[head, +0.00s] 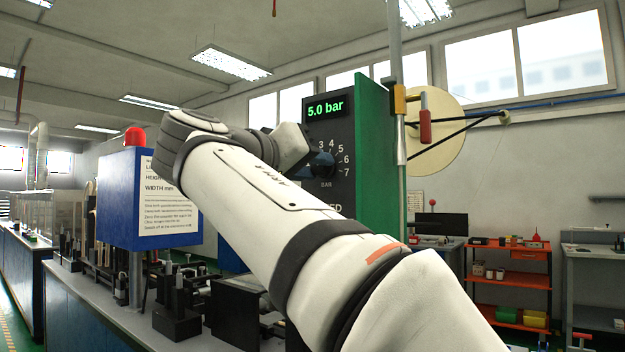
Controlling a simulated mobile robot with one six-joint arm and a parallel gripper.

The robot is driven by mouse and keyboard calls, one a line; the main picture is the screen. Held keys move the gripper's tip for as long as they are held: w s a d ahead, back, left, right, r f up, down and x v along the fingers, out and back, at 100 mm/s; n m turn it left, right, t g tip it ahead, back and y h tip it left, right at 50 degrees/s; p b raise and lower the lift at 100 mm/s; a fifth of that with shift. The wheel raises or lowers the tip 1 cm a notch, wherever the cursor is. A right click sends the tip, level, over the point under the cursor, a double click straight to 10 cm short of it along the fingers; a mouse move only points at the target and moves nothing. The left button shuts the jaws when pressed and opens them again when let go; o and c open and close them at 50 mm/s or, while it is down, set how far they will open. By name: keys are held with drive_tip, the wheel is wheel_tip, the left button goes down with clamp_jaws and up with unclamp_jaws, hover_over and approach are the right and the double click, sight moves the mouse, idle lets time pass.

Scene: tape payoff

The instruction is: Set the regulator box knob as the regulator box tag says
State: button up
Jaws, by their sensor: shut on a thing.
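The regulator box (372,150) has a green side and a dark front, partly behind my arm. Its display (325,107) reads 5.0 bar in green. Below it is a dial with the marks 3, 4, 5, 6 and 7 visible, and BAR printed underneath; the lower marks are hidden. The dark knob (323,168) sits at the middle of the dial, and its pointer cannot be made out. My gripper (309,158) is at the knob and shut on it. No readable regulator box tag shows.
A blue box (120,200) with a red lamp and a white text sheet (169,205) stands to the left. A pale reel disc (436,130) with black arms is right of the regulator box. Orange shelves (507,283) stand farther back.

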drive_tip(key=m+b, duration=0.2)
drive_tip(key=m, duration=0.2)
drive_tip(key=shift+f, duration=0.2)
drive_tip(key=shift+r+m+b, duration=0.1)
drive_tip(key=shift+m+b, duration=0.25)
drive_tip(key=shift+m, duration=0.45)
drive_tip(key=o, duration=1)
drive_tip(key=shift+r, duration=0.1)
drive_tip(key=shift+c, duration=0.2)
drive_tip(key=v, duration=0.8)
drive_tip(key=shift+p, duration=0.3)
